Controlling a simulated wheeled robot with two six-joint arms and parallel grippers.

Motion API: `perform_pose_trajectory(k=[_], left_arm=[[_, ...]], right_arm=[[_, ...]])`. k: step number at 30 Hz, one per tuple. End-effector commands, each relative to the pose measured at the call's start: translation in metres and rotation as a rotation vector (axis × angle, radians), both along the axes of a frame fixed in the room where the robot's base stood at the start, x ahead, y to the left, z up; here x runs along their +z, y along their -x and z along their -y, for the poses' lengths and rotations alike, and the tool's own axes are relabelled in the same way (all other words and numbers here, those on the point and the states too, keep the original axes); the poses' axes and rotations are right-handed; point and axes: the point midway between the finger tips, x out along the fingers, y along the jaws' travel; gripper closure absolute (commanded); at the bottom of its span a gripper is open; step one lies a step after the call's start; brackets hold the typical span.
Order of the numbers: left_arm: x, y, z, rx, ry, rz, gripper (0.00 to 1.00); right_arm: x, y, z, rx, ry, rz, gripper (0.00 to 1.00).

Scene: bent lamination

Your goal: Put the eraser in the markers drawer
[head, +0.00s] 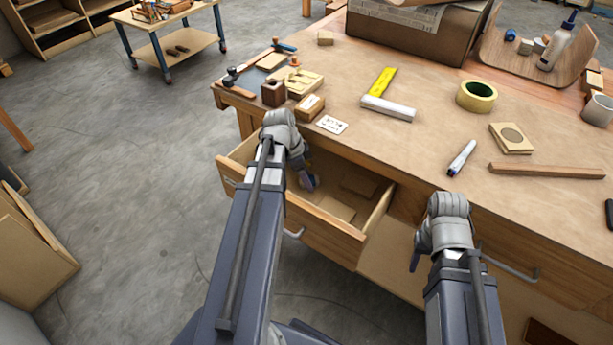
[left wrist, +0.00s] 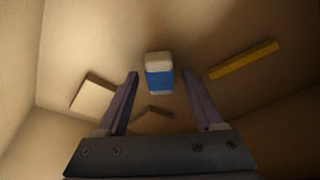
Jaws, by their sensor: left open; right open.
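The white eraser with a blue sleeve (left wrist: 159,73) shows in the left wrist view, inside a wooden drawer. My left gripper (left wrist: 160,76) is open, with a fingertip on either side of the eraser and a gap to each. I cannot tell whether the eraser rests on the drawer floor. In the head view the open drawer (head: 332,236) is pulled out below the bench top, and my left gripper (head: 307,181) reaches down into it. The eraser is not visible there. My right gripper (head: 416,262) is open and empty in front of the bench, right of the drawer.
A yellow stick (left wrist: 244,60) and a pale block (left wrist: 93,95) lie in the drawer. The bench top (head: 340,80) holds a marker (head: 462,158), a tape roll (head: 476,96), a square (head: 388,107) and wooden blocks. A closed drawer's handle (head: 510,264) is at right.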

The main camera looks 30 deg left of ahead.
Motion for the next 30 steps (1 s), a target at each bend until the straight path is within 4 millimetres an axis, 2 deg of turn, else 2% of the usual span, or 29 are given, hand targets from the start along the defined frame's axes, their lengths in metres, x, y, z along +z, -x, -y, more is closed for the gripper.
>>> perform_pose_trajectory(k=[8, 24, 30], left_arm=[[0.025, 0.004, -0.005, 0.001, 0.000, 0.000, 0.31], [0.103, 0.020, -0.022, 0.001, 0.001, -0.001, 0.31], [0.114, 0.023, -0.026, 0.001, 0.000, 0.000, 0.31]], right_arm=[[0.025, 0.000, 0.000, 0.000, 0.000, 0.000, 0.50], [0.103, 0.000, 0.000, -0.001, 0.000, 0.000, 0.50], [0.114, 0.000, 0.000, -0.001, 0.000, 0.000, 0.50]])
